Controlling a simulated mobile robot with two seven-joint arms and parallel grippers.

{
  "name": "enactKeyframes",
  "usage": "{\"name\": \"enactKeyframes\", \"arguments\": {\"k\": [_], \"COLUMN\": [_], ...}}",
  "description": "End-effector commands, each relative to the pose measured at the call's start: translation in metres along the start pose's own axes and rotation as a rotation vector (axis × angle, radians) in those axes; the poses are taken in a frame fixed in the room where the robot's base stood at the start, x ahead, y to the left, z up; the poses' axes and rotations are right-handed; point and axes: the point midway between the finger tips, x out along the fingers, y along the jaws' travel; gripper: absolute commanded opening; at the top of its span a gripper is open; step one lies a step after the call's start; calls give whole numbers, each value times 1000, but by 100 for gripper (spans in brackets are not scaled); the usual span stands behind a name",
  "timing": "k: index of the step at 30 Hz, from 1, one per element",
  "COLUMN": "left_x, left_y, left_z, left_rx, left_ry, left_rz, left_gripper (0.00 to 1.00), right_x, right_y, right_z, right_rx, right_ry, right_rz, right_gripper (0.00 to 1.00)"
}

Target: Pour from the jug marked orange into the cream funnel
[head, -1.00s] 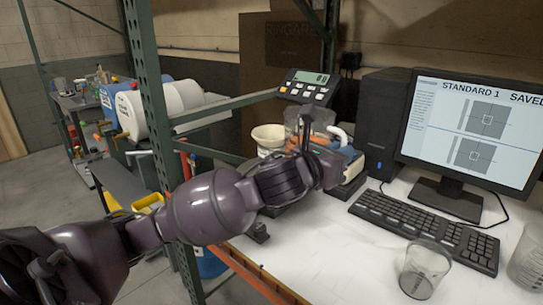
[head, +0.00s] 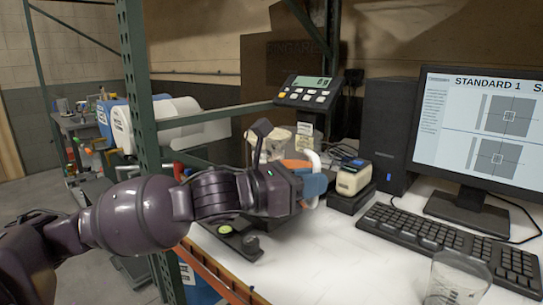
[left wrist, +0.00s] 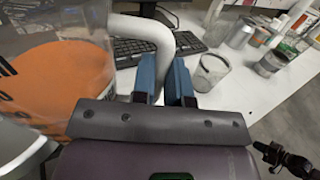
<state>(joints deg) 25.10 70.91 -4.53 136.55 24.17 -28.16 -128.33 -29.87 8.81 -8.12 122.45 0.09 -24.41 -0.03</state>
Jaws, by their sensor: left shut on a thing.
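The jug marked orange has a white handle (head: 314,163) and orange powder (head: 296,163) inside. In the left wrist view the clear jug (left wrist: 60,80) fills the left side, with the powder and part of a dark and orange marking on its wall. My left gripper (left wrist: 166,80) is shut on the handle, its blue fingers on either side. In the head view the jug looks tipped to the left, its body largely hidden behind my gripper. The cream funnel (head: 277,143) is just left of it, partly hidden by my wrist. I cannot tell whether powder is flowing. My right gripper is out of view.
A scale display (head: 308,90) stands behind the jug. A small white and yellow device (head: 354,178) is to its right. A keyboard (head: 436,240), a monitor (head: 485,130) and a clear beaker (head: 455,280) stand on the white table. A green rack post (head: 150,130) rises at left.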

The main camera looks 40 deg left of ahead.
Motion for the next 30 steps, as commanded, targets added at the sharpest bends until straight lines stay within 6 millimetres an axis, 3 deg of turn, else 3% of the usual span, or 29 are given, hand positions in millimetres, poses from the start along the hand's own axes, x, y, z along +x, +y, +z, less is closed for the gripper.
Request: {"name": "enactKeyframes", "arguments": {"k": [14, 30], "left_x": [0, -1], "left_y": [-1, 12], "left_z": [3, 43], "left_rx": [0, -216], "left_ry": [-8, -12], "left_rz": [-12, -12], "left_gripper": [0, 0], "right_x": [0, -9], "right_y": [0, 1], "right_z": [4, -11], "right_rx": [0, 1], "right_ry": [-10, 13], "right_rz": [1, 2], "right_gripper": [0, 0]}}
